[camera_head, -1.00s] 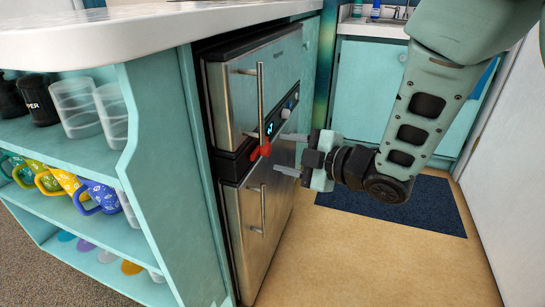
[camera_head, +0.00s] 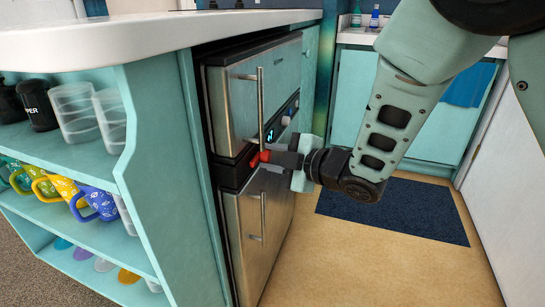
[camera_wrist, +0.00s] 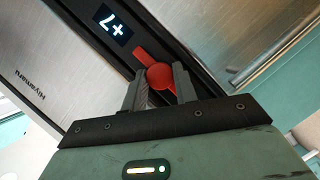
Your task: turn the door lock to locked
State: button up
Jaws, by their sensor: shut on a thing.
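The red door lock (camera_head: 258,158) sits on the dark strip between the upper and lower steel fronts of the appliance (camera_head: 236,105). In the wrist view the lock (camera_wrist: 160,76) shows a round hub with an arm pointing to the upper left. My gripper (camera_head: 272,158) reaches in from the right and is shut on the lock. In the wrist view its fingers (camera_wrist: 160,82) stand on either side of the hub; the part of the lock between them is partly hidden. A lit display (camera_wrist: 113,25) is beside the lock.
Vertical bar handles (camera_head: 260,105) stand out from both steel fronts near the lock. An open shelf (camera_head: 150,150) with mugs and cups is at the left under a white counter (camera_head: 150,35). The floor right of the appliance is clear, with a dark blue mat (camera_head: 400,210).

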jog(key=shift+r+p, duration=0.1)
jog(key=shift+p, duration=0.2)
jog(key=m+p, duration=0.1)
jog(key=p, duration=0.1)
jog(key=m+g+p, duration=0.1)
jog(key=shift+w+d+r+p, duration=0.15)
jog(key=shift+r+p, duration=0.1)
jog(key=shift+p, duration=0.15)
jog(key=m+g+p, duration=0.1)
jog(key=p, duration=0.3)
jog(key=shift+r+m, duration=0.1)
jog(key=shift+m, duration=0.3)
jog(key=m+g+p, duration=0.2)
jog(key=p, duration=0.3)
jog(key=shift+w+m+p, duration=0.1)
jog(key=shift+m+p, duration=0.2)
jog(key=shift+p, duration=0.1)
jog(key=m+g+p, duration=0.1)
jog(key=m+p, duration=0.1)
jog(key=p, duration=0.3)
jog(key=shift+w+g+y, duration=0.1)
jog(key=shift+g+y, duration=0.3)
jog(key=m+g+p, duration=0.1)
jog(key=m+p, duration=0.1)
jog(key=p, duration=0.1)
jog(key=shift+f+m+g+y+p, duration=0.4)
jog(key=shift+m+g+y+p, duration=0.15)
jog(key=shift+m+p, duration=0.4)
